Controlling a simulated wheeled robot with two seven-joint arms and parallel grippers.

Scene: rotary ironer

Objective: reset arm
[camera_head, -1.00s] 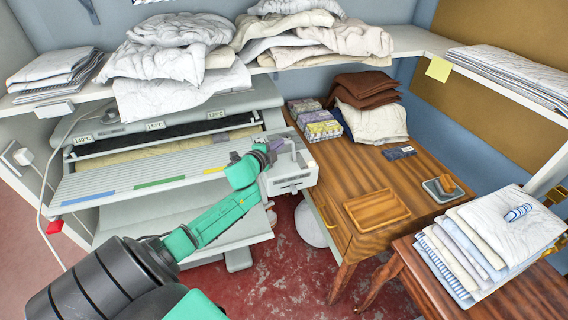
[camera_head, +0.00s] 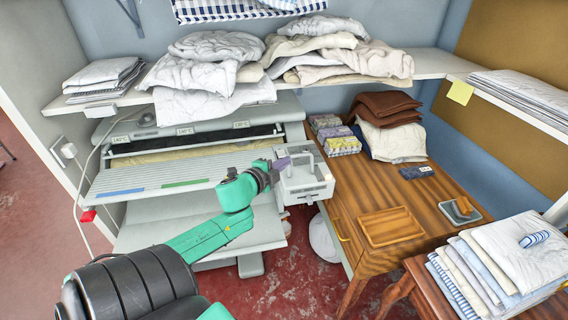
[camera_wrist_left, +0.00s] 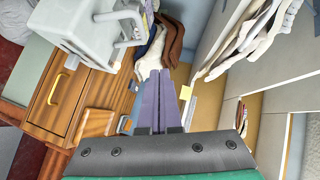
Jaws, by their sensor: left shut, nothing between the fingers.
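My left arm comes in from the lower left in the head view. Its gripper (camera_head: 284,164) is in front of the grey control box (camera_head: 305,180) at the right end of the rotary ironer (camera_head: 150,180). In the left wrist view the purple fingers (camera_wrist_left: 160,85) lie side by side, shut and empty. The same view shows the control box (camera_wrist_left: 100,35) to the upper left of the fingers. Whether the gripper touches the box I cannot tell. My right gripper shows in neither view.
A wooden desk (camera_head: 350,205) with a wooden tray (camera_head: 390,227) stands right of the ironer. Folded linen (camera_head: 525,245) lies on a table at the lower right. A shelf (camera_head: 430,65) with piled laundry runs above. Red floor (camera_head: 300,270) shows between ironer and desk.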

